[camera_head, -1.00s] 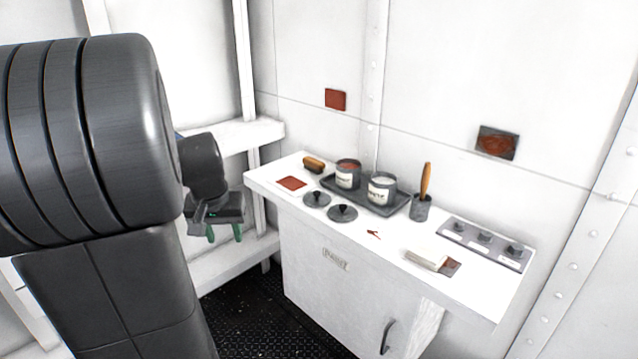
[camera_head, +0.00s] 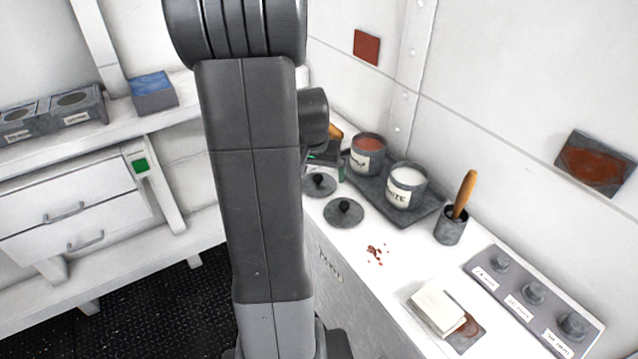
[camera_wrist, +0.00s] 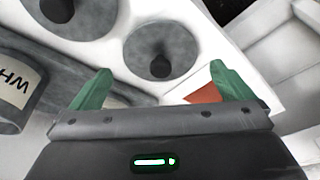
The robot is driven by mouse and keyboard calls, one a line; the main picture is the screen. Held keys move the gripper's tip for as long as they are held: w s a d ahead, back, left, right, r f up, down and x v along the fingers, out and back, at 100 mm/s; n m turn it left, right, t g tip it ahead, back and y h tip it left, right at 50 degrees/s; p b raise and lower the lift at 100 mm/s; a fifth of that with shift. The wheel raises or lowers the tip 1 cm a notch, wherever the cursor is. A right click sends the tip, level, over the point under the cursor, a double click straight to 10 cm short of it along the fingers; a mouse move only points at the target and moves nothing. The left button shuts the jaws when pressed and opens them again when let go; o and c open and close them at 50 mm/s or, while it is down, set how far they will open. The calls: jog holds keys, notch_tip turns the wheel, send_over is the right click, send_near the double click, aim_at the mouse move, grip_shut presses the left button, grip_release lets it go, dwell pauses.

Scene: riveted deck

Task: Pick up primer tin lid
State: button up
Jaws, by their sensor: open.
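Two dark grey round lids with black knobs lie on the white counter. One lid (camera_head: 320,184) is beside the red-filled tin (camera_head: 366,155), and the other lid (camera_head: 344,212) is nearer the front. No lid marking is readable. In the wrist view the first lid (camera_wrist: 160,50) lies ahead of the gap between my green fingertips, and the other lid (camera_wrist: 72,14) is at upper left. My gripper (camera_wrist: 161,84) is open and empty, with no contact visible. In the head view my arm hides most of it.
A white-filled tin (camera_head: 406,186) shares a dark tray (camera_head: 423,212) with the red one. A cup with a wooden-handled tool (camera_head: 451,226), red flakes (camera_head: 377,254), a block (camera_head: 438,308) and a knob panel (camera_head: 534,296) stand rightward. A red patch (camera_wrist: 204,94) lies by my fingertip.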

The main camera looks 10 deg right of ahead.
aim_at(318, 177)
jog(key=shift+x, duration=1.7)
jog(key=shift+c, duration=0.4)
jog(key=c, duration=0.7)
jog(key=shift+r, duration=0.1)
jog(key=shift+c, duration=0.2)
